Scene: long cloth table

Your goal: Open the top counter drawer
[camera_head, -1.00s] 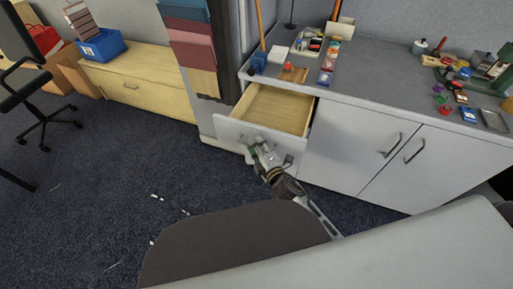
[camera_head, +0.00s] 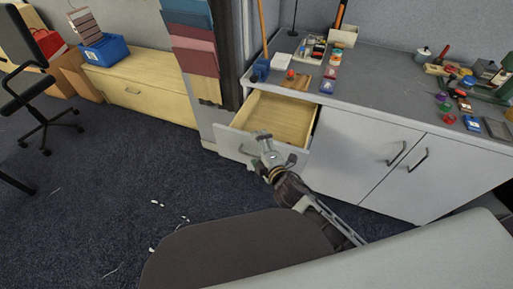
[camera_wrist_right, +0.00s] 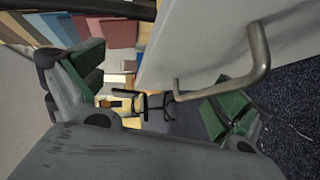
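The top counter drawer (camera_head: 283,119) is pulled out of the grey counter, and its empty wooden inside shows in the head view. Its pale front (camera_head: 229,138) faces the floor area. A metal bar handle (camera_wrist_right: 262,62) on a pale front shows there, nearer the right finger, not clamped. My left gripper is not in view.
The counter top (camera_head: 385,85) holds small boxes, tools and jars. Closed cupboard doors (camera_head: 350,150) are to the drawer's right. A low wooden cabinet (camera_head: 135,92) and an office chair (camera_head: 40,95) stand left. Blue carpet in front of the drawer is mostly clear.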

